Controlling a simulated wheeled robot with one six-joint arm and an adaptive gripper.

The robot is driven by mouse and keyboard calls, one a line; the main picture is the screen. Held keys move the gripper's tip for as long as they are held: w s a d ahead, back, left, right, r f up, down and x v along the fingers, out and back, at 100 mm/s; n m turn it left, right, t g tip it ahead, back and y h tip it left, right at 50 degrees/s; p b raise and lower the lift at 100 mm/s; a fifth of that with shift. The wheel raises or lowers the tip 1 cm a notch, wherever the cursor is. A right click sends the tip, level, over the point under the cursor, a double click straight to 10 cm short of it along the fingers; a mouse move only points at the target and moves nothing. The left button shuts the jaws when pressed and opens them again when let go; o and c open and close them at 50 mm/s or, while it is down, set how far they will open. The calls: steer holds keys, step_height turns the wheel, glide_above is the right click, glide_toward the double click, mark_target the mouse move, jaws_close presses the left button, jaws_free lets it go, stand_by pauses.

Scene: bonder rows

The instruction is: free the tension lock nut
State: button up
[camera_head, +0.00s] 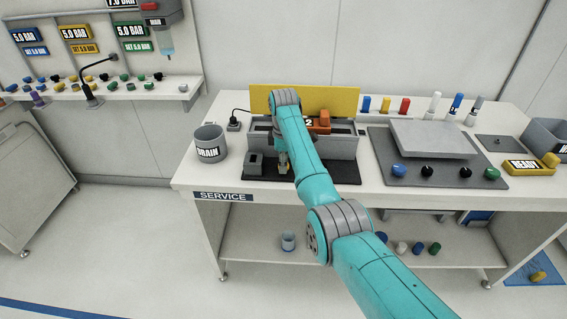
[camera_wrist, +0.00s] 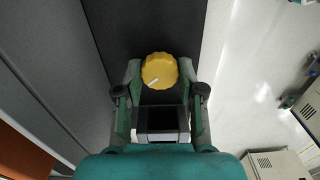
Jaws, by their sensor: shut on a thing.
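A yellow knob-like nut (camera_wrist: 159,70) with a scalloped rim and a white mark shows in the wrist view. My gripper (camera_wrist: 159,76) is shut on it, with one finger on each side. In the head view my gripper (camera_head: 283,167) is low at the front of the grey machine (camera_head: 342,147), over its black base plate (camera_head: 345,172). My arm covers part of the machine there. The nut is too small and covered to make out clearly in the head view.
A grey block (camera_head: 254,164) stands on the base plate just left of my gripper. A grey DRAIN cup (camera_head: 209,143) is farther left. An orange part (camera_head: 323,120) sits on the machine, before a yellow panel (camera_head: 345,100). A grey board with several knobs (camera_head: 433,139) lies right.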

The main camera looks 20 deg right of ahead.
steer(key=n, duration=1.1)
steer(key=shift+n, duration=2.1)
steer(key=o, duration=1.1)
steer(key=shift+o, duration=0.2)
step_height(320, 180, up, 12)
